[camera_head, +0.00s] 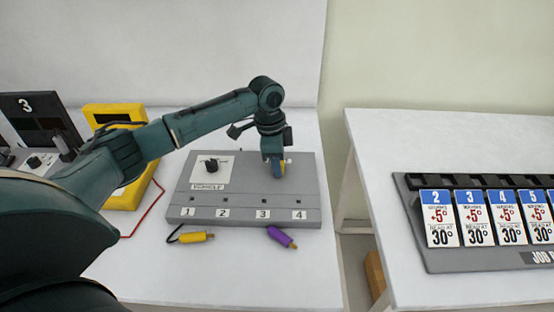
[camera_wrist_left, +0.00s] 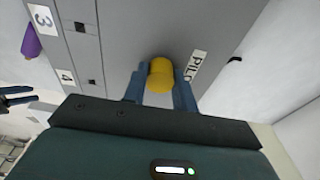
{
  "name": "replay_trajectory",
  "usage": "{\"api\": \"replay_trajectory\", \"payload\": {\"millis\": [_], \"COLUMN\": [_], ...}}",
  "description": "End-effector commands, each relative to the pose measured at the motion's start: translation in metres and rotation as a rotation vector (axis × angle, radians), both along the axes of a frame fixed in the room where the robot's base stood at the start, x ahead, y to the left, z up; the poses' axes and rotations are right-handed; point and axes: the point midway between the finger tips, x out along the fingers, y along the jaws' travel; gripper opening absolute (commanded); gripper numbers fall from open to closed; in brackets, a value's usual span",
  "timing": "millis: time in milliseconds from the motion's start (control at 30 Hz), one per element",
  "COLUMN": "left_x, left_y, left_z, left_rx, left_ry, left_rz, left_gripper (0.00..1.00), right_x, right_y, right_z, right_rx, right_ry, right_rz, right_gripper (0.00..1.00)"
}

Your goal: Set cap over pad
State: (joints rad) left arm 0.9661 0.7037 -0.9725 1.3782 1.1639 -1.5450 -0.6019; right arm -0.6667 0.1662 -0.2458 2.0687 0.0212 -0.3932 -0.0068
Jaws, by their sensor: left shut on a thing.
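My left gripper (camera_head: 276,172) is over the right part of the grey board (camera_head: 240,190), pointing down. It is shut on a yellow cap (camera_wrist_left: 160,75), which sits between its two blue fingers in the left wrist view. Beside the cap is a white label (camera_wrist_left: 195,65) that reads "PILO", partly covered by a finger. The cap is at or just above the board; I cannot tell whether it touches. No pad is clearly seen; the surface under the cap is hidden. A dark forked shape (camera_wrist_left: 15,98) at the left wrist view's edge may be my right gripper.
The board has a black knob (camera_head: 211,165) and small square holes above labels 1 to 4. A yellow plug (camera_head: 196,237) and a purple plug (camera_head: 281,237) lie in front. A yellow meter (camera_head: 125,113) stands left. A card rack (camera_head: 480,258) lies on the right table, across a gap.

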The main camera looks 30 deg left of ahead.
Motion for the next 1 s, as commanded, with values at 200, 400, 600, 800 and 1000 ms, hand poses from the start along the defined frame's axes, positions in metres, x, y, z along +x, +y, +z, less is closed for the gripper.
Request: {"api": "replay_trajectory", "payload": {"millis": [200, 400, 600, 800, 1000], "left_x": [0.0, 0.0, 0.0, 0.0, -0.002], "left_y": [0.0, 0.0, 0.0, 0.002, 0.007], "left_z": [-0.001, -0.001, -0.001, 0.022, 0.066], "left_rx": [-0.001, -0.001, -0.001, -0.002, -0.002], "left_ry": [0.0, 0.0, 0.0, -0.005, -0.005], "left_rz": [0.0, 0.0, 0.0, 0.0, 0.0], "left_gripper": [0.41, 0.53, 0.53, 0.53, 0.53], "right_x": [0.0, 0.0, 0.0, 0.0, 0.0], "right_y": [0.0, 0.0, -0.001, 0.0, 0.0], "right_z": [-0.001, -0.001, -0.001, -0.001, -0.002], "right_rx": [0.0, -0.001, -0.002, -0.001, 0.0], "right_ry": [0.001, 0.002, 0.002, 0.002, 0.0], "right_rz": [0.0, -0.001, 0.0, 0.001, 0.001], "right_gripper": [0.36, 0.36, 0.36, 0.36, 0.36]}}
